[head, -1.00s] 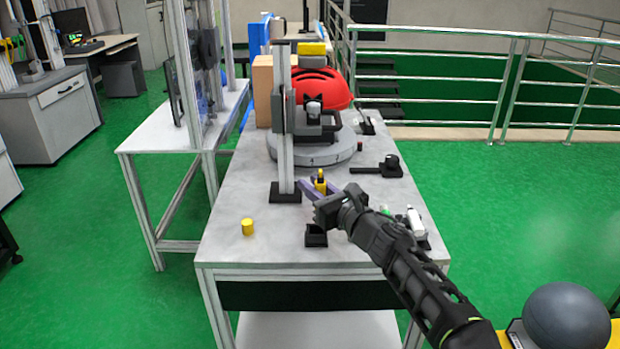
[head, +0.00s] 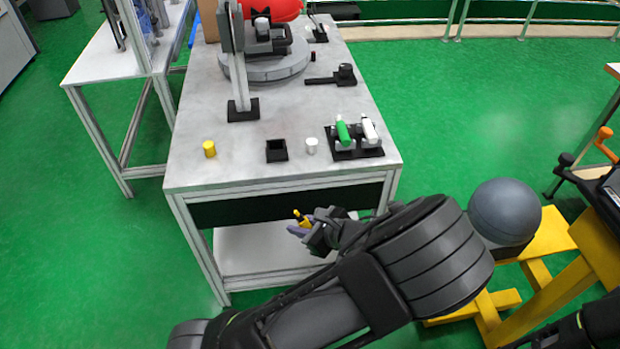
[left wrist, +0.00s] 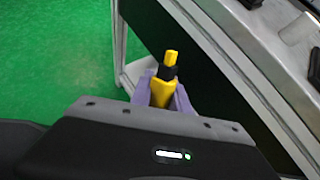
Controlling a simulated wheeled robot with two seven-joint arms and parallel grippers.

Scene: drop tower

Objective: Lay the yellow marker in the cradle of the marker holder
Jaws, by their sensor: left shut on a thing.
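My left gripper (head: 300,229) is in front of the table's near edge and lower than the table top. Its purple fingers (left wrist: 163,97) are shut on the yellow marker (left wrist: 168,70), whose upper end sticks out beyond them with a black band below the tip. Its lower part is hidden by the gripper. A black holder (head: 357,154) stands at the table's near right corner, with a green piece (head: 343,131) and a white piece (head: 369,131) lying on it. I cannot make out an empty cradle in it. My right gripper is not in view.
A yellow cylinder (head: 209,149), a small black open box (head: 276,151) and a white cylinder (head: 311,145) stand near the front of the table (head: 190,178).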

